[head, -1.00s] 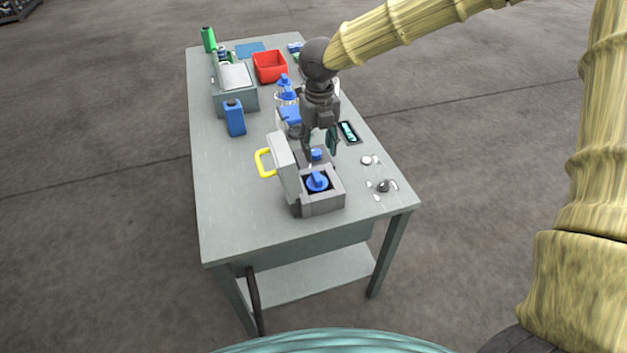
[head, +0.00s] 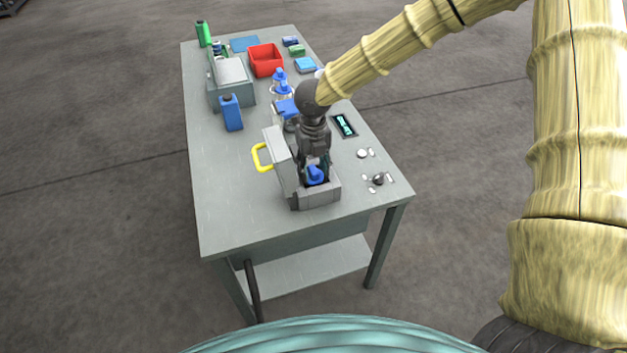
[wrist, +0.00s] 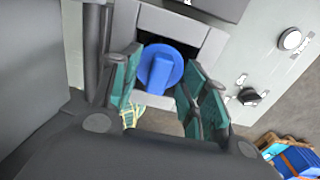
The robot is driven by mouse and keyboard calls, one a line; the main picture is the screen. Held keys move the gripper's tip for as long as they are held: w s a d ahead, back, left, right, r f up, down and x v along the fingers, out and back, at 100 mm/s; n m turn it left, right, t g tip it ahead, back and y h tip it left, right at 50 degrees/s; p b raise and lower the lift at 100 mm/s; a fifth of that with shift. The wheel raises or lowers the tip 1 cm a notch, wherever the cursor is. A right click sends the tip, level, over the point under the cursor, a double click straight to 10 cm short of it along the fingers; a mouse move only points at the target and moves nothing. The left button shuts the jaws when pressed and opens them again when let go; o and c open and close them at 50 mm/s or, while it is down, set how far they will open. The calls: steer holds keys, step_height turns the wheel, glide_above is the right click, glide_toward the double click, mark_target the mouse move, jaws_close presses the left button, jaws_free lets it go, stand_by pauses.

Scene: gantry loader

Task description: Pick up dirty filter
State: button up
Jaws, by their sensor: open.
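A blue round part with a raised grip (head: 315,174), which seems to be the dirty filter, sits in a grey open-topped housing (head: 318,197) near the table's front edge. Dirt on it cannot be made out. It also shows in the wrist view (wrist: 160,68). The housing's lid (head: 279,158) stands open at the left, with a yellow handle (head: 258,159). My gripper (head: 315,162) is just over the housing; in the wrist view its teal-padded fingers (wrist: 160,88) are open, one to each side of the blue grip. Contact cannot be told. My gripper hides the housing's rear part.
Small knobs and fittings (head: 377,180) lie on the table (head: 235,215) right of the housing. The front left tabletop is clear.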

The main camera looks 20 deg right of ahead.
steer(key=shift+f, duration=0.15)
steer(key=shift+c, duration=0.2)
jaws_close()
step_height(320, 180, up, 10)
steer(key=b, duration=0.1)
stand_by(0.5)
